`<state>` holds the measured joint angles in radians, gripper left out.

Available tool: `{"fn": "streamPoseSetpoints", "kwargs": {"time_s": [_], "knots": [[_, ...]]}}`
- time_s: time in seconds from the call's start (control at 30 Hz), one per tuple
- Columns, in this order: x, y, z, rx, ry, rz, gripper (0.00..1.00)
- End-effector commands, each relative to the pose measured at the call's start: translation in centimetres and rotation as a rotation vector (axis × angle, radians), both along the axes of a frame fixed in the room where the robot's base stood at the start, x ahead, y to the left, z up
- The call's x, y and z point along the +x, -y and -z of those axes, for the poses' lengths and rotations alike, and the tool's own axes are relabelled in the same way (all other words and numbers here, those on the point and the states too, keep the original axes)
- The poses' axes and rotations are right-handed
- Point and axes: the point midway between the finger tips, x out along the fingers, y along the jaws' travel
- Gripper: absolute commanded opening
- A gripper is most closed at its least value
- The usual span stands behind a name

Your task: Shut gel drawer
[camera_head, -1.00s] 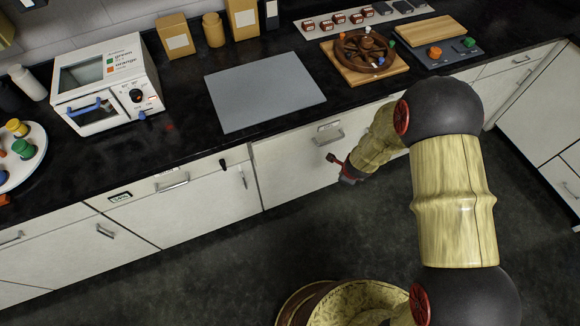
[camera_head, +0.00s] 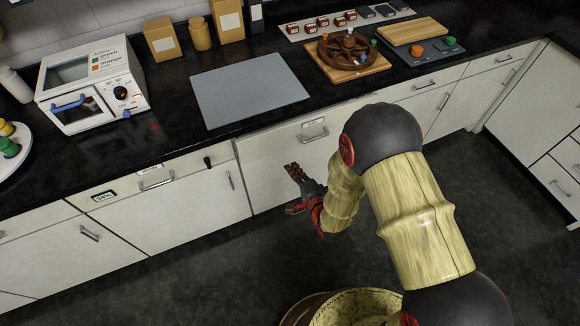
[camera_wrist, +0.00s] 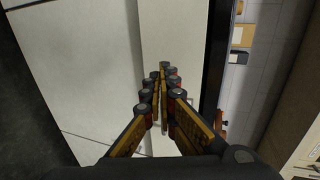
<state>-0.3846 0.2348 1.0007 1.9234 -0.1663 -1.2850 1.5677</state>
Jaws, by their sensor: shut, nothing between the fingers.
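Several white drawer fronts run under the black counter in the head view. One front in the middle (camera_head: 275,160) has a small label (camera_head: 312,124) above its handle (camera_head: 313,136). Another front to the left (camera_head: 195,163) has a label and a handle (camera_head: 155,182). The labels are too small to read, so I cannot tell which is the gel drawer.
On the counter are a white oven-like device (camera_head: 92,85), a grey mat (camera_head: 250,88) and a brown wheel-shaped rack (camera_head: 347,50) on a wooden board. The dark floor (camera_head: 200,270) before the cabinets is clear.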

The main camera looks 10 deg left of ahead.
Motion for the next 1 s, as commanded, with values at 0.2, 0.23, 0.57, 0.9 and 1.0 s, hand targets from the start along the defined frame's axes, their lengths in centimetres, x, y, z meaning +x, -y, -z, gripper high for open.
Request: {"fn": "streamPoseSetpoints", "kwargs": {"time_s": [0.2,0.23,0.57,0.9,1.0], "knots": [[3.6,-2.2,1.6,0.001,0.001,0.0,0.0],[4.1,-2.5,1.8,0.0,0.0,0.001,0.0],[8.6,-5.3,2.6,0.0,0.001,0.001,0.0],[9.9,-6.0,2.4,-0.002,-0.001,0.002,0.0],[9.9,-6.0,2.4,-0.002,-0.001,0.002,0.0]]}}
